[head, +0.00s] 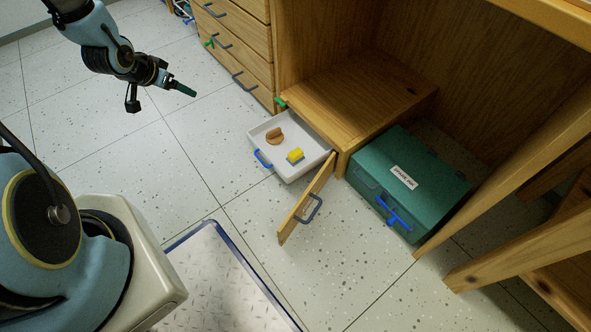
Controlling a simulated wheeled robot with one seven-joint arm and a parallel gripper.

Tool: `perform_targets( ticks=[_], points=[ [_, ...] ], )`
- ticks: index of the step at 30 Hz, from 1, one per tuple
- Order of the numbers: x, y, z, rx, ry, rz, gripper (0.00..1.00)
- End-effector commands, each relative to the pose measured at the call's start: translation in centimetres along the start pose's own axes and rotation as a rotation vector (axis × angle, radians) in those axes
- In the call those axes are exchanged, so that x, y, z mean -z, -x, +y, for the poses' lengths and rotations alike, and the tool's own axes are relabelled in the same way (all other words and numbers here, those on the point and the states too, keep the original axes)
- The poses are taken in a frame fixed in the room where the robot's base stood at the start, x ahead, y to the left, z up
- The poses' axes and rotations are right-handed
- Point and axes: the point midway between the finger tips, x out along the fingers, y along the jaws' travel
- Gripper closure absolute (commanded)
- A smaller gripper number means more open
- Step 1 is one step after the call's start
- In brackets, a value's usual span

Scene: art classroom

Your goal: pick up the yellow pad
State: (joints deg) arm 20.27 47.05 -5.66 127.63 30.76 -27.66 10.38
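The yellow pad (295,155) is a small yellow block with a blue underside. It lies in a white open drawer (291,174) near the front right part. A brown rounded object (275,136) lies beside it in the drawer, to its left. My gripper (186,90) is at the upper left, in the air, well apart from the drawer and the pad. Its dark green fingers appear close together from this angle, and I cannot tell whether they are open or shut. I see nothing held in it.
A small wooden door (300,208) with a blue handle stands open just right of the drawer. A green case (410,180) with a label sits on the floor under the wooden desk. Wooden drawers (238,50) stand behind. The floor left of the white drawer is clear.

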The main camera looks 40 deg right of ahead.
Motion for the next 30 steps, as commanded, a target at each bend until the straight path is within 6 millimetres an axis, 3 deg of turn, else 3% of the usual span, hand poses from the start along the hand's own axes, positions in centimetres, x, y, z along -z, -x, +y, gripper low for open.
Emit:
perform_targets(
  ticks=[1,3,9,12,18,24,30],
  points=[
    [-1.9,-5.0,2.1,-0.042,-0.040,0.035,0.20],
    [-2.6,-9.2,4.8,-0.095,-0.093,0.096,0.20],
    [-5.6,-19.6,13.1,-0.252,-0.210,0.278,0.20],
    [-7.3,-23.4,17.1,-0.325,-0.244,0.366,0.20],
    [-9.8,-27.5,22.6,-0.425,-0.274,0.491,0.20],
    [-10.3,-28.6,24.6,-0.459,-0.281,0.537,0.20],
    [-9.3,-30.6,25.9,-0.460,-0.283,0.539,0.20]
  ],
)
